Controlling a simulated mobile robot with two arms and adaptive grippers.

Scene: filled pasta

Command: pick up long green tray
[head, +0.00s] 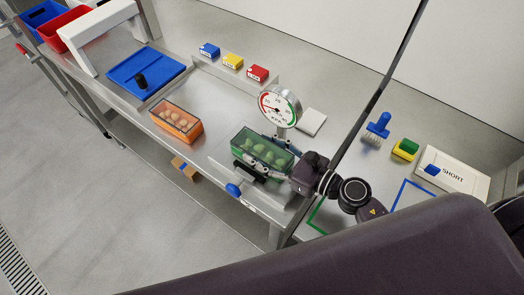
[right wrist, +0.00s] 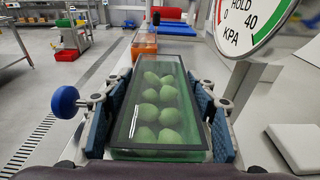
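The long green tray (head: 262,150) has clear green walls and a clear top, with several round pale-green filled pasta pieces inside. It sits at the front of the steel table, beside a round gauge. In the right wrist view the green tray (right wrist: 160,148) points away from me, between the two blue finger pads of my right gripper (right wrist: 160,115). The pads lie along both long sides, very near or touching; I cannot tell which. In the head view my right gripper (head: 262,172) is at the tray's near side. My left gripper is not in view.
The gauge (head: 279,106) stands close behind the tray. An orange tray (head: 176,121) lies to the left, and a blue mat (head: 146,73) beyond it. A blue knob (head: 233,190) sticks out at the table's front edge. A white block (head: 311,122) lies right of the gauge.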

